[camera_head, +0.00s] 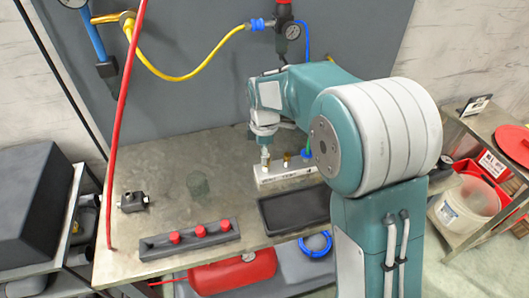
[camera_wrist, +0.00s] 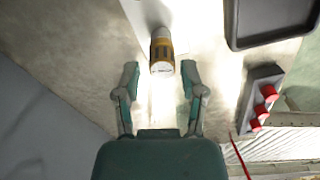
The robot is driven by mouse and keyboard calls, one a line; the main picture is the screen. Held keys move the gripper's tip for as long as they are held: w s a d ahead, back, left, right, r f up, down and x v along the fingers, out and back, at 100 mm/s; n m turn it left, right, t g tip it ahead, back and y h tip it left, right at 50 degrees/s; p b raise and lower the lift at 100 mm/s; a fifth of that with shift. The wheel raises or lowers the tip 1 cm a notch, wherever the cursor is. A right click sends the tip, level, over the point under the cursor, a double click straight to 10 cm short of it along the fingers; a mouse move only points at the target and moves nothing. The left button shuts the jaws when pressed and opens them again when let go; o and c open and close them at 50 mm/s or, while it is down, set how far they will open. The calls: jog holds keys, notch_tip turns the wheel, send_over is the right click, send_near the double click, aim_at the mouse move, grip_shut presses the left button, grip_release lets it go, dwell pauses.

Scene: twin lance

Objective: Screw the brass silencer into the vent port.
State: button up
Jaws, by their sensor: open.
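The brass silencer (camera_wrist: 162,50) is a short brass-coloured cylinder with a paler end, just beyond and between my fingertips in the wrist view. My gripper (camera_wrist: 160,78) is open, with a gap on each side and nothing held. In the head view my gripper (camera_head: 265,157) points down over the left end of a pale manifold block (camera_head: 288,174) on the bench. A small brass piece (camera_head: 286,158) shows on top of the block there. The vent port itself is hidden, and I cannot tell how far the silencer is seated.
A black tray (camera_head: 294,212) lies in front of the block. A grey rack with red caps (camera_head: 188,239) sits front left, a small dark fitting (camera_head: 132,202) further left. A red hose (camera_head: 121,110) hangs at left. The bench between is mostly clear.

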jog(key=n, duration=0.5)
jog(key=shift+a+n, duration=0.1)
jog(key=shift+n, duration=0.2)
jog(key=n, duration=0.5)
jog(key=shift+a, duration=0.1)
jog(key=shift+r, duration=0.1)
grip_shut()
jog(key=shift+d, duration=0.25)
jog(key=shift+a, duration=0.1)
